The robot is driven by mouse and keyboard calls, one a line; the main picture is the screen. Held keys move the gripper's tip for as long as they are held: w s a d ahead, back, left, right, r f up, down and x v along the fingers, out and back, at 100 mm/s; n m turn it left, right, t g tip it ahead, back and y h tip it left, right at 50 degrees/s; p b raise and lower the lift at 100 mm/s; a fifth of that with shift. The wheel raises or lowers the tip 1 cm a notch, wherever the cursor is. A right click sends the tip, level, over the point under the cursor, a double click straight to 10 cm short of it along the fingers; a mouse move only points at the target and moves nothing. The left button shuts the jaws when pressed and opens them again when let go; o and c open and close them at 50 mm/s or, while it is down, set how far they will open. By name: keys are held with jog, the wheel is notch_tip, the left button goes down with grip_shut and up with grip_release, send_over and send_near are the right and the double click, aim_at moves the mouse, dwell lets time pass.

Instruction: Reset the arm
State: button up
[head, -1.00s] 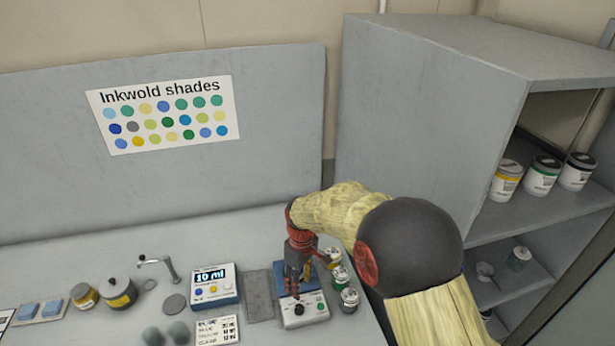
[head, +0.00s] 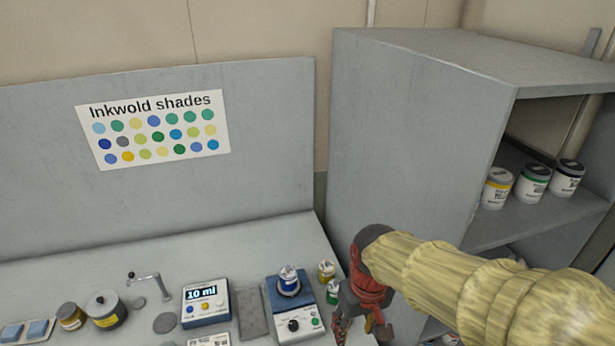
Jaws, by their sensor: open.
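My gripper (head: 358,330) hangs at the end of my arm at the bottom of the head view, right of the bench's small blue-and-white machine (head: 296,308). Its fingers point down and are apart, with nothing seen between them; the tips run close to the picture's lower edge. A yellow-labelled can (head: 326,272) and a green-labelled can (head: 332,292) stand between the machine and my gripper.
A grey shelf unit (head: 420,130) stands close behind and right of my arm, with several cans on its upper shelf (head: 550,215). Left on the bench are a 10 ml dispenser (head: 206,302), a grey pad (head: 250,300), a lidded pot (head: 106,312) and a jar (head: 70,316).

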jog(key=s+d+r+m+t+b, duration=0.1)
jog(key=s+d+r+m+t, duration=0.2)
jog(key=s+d+r, duration=0.5)
jog(key=shift+s+d+r+t+b, duration=0.35)
jog(key=shift+s+r+t, duration=0.3)
jog(key=shift+t, duration=0.25)
